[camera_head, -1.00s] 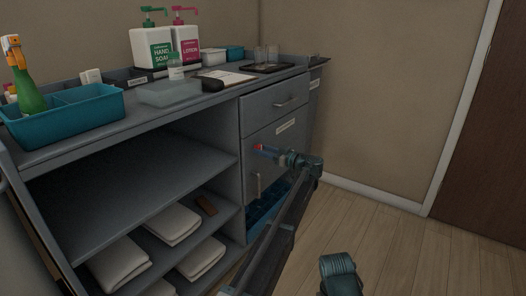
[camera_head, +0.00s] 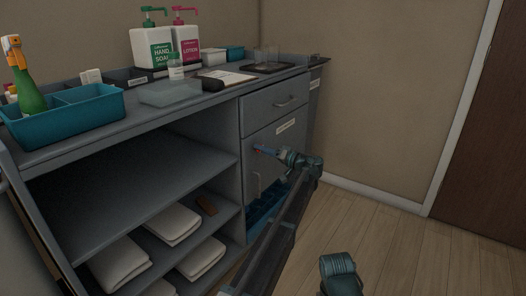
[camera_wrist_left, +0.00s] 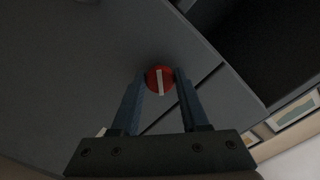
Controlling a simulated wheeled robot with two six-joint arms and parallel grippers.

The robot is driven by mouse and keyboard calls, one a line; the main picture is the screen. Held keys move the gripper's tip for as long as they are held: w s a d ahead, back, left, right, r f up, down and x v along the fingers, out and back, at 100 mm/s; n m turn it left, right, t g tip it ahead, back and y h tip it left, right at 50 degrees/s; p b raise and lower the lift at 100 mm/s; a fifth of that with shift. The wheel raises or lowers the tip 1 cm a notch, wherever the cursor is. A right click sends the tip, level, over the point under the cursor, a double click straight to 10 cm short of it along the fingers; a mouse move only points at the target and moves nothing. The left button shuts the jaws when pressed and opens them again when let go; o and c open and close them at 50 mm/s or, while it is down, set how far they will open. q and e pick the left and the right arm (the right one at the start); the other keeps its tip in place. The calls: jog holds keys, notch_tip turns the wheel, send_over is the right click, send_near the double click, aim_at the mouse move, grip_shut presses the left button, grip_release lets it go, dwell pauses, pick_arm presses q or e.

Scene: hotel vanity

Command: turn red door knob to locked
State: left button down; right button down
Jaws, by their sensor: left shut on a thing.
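The red door knob (camera_wrist_left: 159,80) is a round disc with a pale bar across it, set on the grey cabinet door (camera_head: 270,143). In the left wrist view it sits between the two fingertips of my left gripper (camera_wrist_left: 160,82), and the pale bar runs nearly upright in that picture, tilted slightly. My left gripper is shut on the knob. In the head view the knob (camera_head: 258,148) is a small red spot at the tip of the left gripper (camera_head: 264,150). The right gripper is not clearly in view.
A drawer with a handle (camera_head: 291,101) is above the door, and a vertical door handle (camera_head: 256,186) is below the knob. Open shelves with folded towels (camera_head: 172,223) are to the left. The countertop holds bottles (camera_head: 159,47) and a teal caddy (camera_head: 72,118). The wood floor at right is clear.

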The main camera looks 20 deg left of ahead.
pick_arm(q)
jog(key=m, duration=0.8)
jog(key=shift+m, duration=0.6)
jog(key=shift+c, duration=2.2)
grip_release()
jog(key=shift+d, duration=0.1)
jog(key=v, duration=1.3)
jog(key=shift+d, duration=0.3)
jog(key=shift+s, duration=0.15)
